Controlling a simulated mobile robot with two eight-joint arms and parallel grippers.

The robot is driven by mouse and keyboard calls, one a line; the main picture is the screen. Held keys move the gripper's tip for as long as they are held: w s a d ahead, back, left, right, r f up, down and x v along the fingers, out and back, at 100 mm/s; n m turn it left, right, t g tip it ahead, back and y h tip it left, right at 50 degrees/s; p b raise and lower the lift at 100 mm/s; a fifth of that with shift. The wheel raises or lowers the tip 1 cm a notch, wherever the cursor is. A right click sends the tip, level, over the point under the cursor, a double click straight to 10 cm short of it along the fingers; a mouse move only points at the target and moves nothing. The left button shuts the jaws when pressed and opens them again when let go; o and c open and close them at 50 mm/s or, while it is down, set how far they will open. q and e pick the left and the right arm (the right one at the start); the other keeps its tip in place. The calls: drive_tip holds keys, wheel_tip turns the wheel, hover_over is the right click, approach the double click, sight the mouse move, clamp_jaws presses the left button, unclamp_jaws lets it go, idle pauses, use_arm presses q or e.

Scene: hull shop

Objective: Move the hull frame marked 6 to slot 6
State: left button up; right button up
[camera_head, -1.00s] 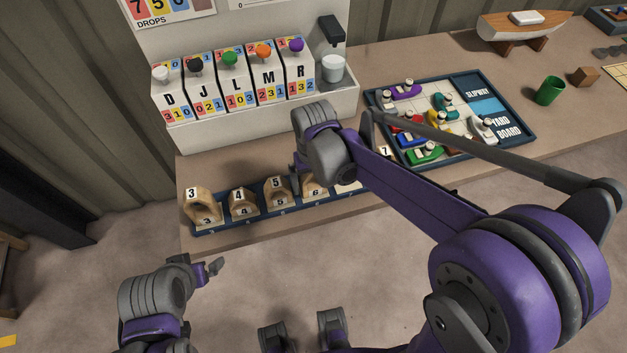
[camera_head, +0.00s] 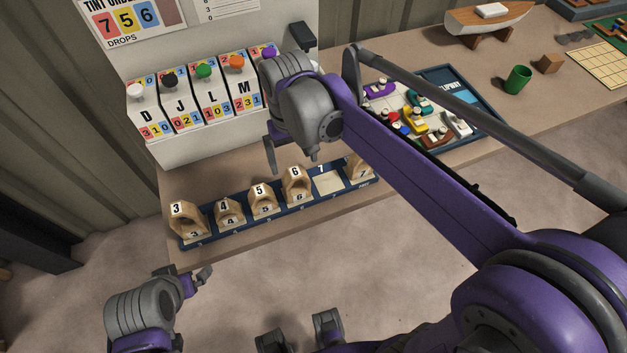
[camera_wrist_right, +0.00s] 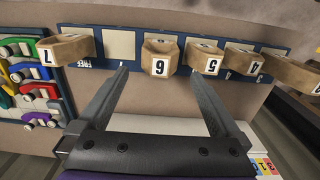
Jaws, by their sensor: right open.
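The hull frame marked 6 (camera_head: 296,184) is a wooden arch standing upright in the blue rack (camera_head: 228,236), right of the frame marked 5 (camera_head: 262,198). In the right wrist view, frame 6 (camera_wrist_right: 160,58) stands beside a bare pale pad (camera_wrist_right: 118,45). My right gripper (camera_head: 291,158) is open and empty, on the back side of the rack near frame 6. In the wrist view its fingers (camera_wrist_right: 160,73) lie either side of frame 6 in the picture, without visible contact. My left gripper (camera_head: 197,279) is in front of the rack; its jaw opening is unclear.
Frames 3 (camera_head: 186,217) and 4 (camera_head: 229,211) stand at the rack's left. Frame 7 (camera_wrist_right: 65,49) is at the other end, past the bare pad. Lettered dispensers (camera_head: 178,104) rise behind. The yard board (camera_head: 480,125) with small boats lies right, partly behind my arm.

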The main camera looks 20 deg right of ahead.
drive_tip(key=s+d+f+t, duration=0.2)
drive_tip(key=s+d+f, duration=0.1)
drive_tip(key=s, duration=0.4)
drive_tip(key=s+d+f+t, duration=0.3)
drive_tip(key=s+f, duration=0.2)
drive_tip(key=s, duration=0.2)
drive_tip(key=shift+s+d, duration=0.3)
drive_tip(key=shift+s, duration=0.05)
